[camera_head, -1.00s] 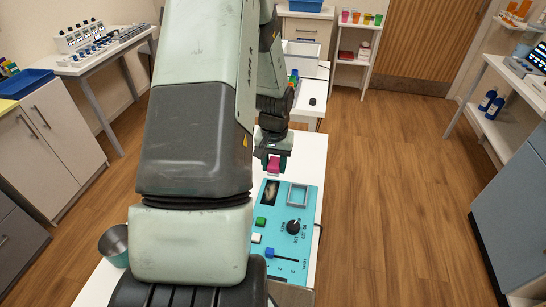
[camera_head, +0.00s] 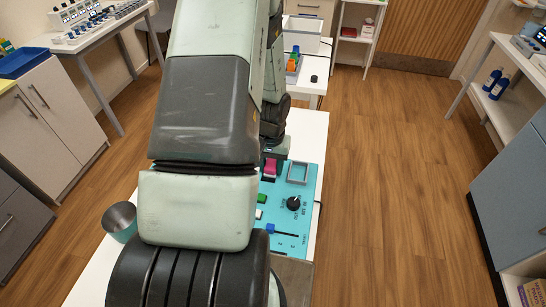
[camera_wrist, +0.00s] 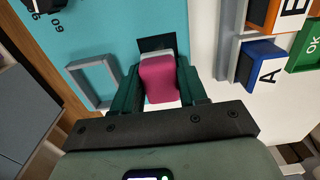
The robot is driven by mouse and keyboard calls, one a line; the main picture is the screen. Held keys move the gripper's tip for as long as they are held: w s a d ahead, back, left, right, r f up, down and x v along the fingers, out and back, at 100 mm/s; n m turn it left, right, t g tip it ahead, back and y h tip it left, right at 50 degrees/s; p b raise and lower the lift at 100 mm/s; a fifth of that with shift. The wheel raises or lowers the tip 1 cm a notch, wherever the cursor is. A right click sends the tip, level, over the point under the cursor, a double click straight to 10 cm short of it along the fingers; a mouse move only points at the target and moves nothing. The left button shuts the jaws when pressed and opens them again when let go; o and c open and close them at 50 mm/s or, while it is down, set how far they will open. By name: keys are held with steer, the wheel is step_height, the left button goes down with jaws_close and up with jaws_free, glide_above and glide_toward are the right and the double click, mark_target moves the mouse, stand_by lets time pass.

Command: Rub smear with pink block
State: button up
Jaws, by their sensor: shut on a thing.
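My gripper (camera_head: 271,162) is shut on the pink block (camera_wrist: 158,82), which sits between its dark green fingers in the wrist view. The block's far end is whitish. In the head view the pink block (camera_head: 269,168) is over the far left part of the turquoise panel (camera_head: 293,219). A dark rectangular patch (camera_wrist: 157,43) on the panel shows just beyond the block in the wrist view. The block and gripper hide most of this patch, and no smear can be made out on it now. I cannot tell whether the block touches it.
A raised grey square frame (camera_head: 298,173) stands beside the patch. A tray holds lettered blocks, including a blue one (camera_wrist: 262,65). A metal cup (camera_head: 120,220) stands left.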

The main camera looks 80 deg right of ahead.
mark_target(269, 181)
steer(key=shift+a, duration=1.6)
steer(key=shift+d, duration=4)
step_height(269, 181, up, 8)
steer(key=shift+r, duration=0.1)
steer(key=shift+w, duration=0.1)
